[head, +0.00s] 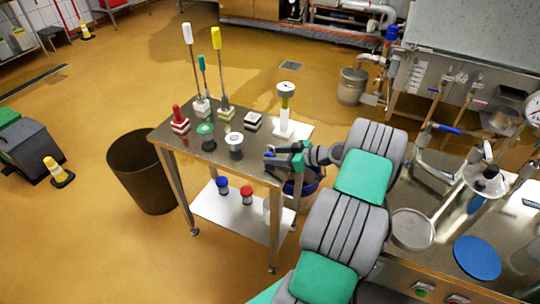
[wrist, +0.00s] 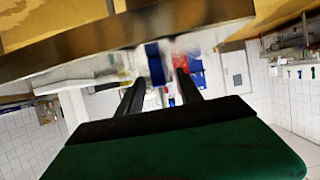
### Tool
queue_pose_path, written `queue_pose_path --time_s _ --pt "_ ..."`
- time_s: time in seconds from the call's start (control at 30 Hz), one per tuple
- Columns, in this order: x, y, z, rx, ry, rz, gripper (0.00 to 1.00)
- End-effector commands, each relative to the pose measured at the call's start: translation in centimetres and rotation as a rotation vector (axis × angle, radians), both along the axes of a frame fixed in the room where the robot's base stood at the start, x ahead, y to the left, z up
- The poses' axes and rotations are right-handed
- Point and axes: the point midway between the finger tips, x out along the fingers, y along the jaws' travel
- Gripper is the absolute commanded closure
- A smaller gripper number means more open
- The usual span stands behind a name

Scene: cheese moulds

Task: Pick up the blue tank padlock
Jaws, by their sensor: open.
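A small blue block (head: 269,154), which looks like the blue tank padlock, is at the right front edge of the steel table, at the tip of my gripper (head: 277,159). In the wrist view a dark blue block (wrist: 154,62) shows just beyond and between the two dark fingertips of my gripper (wrist: 160,77). My gripper is open, with a gap between the fingers. I cannot tell whether either finger touches the block. Its shackle is not clear in either view, and my gripper partly hides it in the head view.
A brown bin (head: 143,170) stands left; a steel bench (head: 435,260) stands right.

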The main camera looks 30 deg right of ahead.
Motion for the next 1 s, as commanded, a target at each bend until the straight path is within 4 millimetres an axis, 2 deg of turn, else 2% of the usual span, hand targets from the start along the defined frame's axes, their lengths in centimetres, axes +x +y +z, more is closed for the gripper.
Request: queue_pose_path --time_s 0.17,0.67,1.0 --pt "-0.01 -0.07 0.00 0.000 0.000 -0.001 0.59" --pt "-0.03 -0.07 0.04 0.000 0.000 -0.001 1.00" --pt "-0.02 -0.08 0.07 -0.001 -0.001 -0.001 1.00"
